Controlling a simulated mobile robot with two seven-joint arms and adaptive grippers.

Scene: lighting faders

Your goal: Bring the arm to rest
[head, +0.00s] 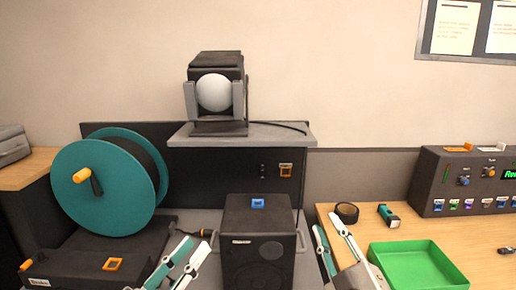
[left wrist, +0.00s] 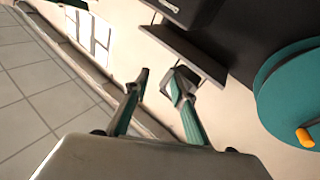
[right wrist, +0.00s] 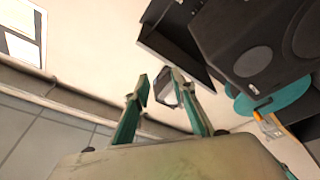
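My left gripper (head: 192,248) is at the bottom of the head view, left of the black speaker. In the left wrist view its two teal-and-grey fingers (left wrist: 157,77) stand apart with nothing between them. My right gripper (head: 327,226) is right of the speaker, by the left edge of the wooden table. In the right wrist view its fingers (right wrist: 160,82) are also apart and empty. No object is held by either gripper.
The speaker (head: 235,262) stands between my grippers. A teal cable reel (head: 105,195) is at left, and a lamp (head: 214,92) sits on a shelf. The wooden table (head: 375,232) bears a green tray (head: 445,262), black tape, a teal-and-black item and a control console (head: 440,180).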

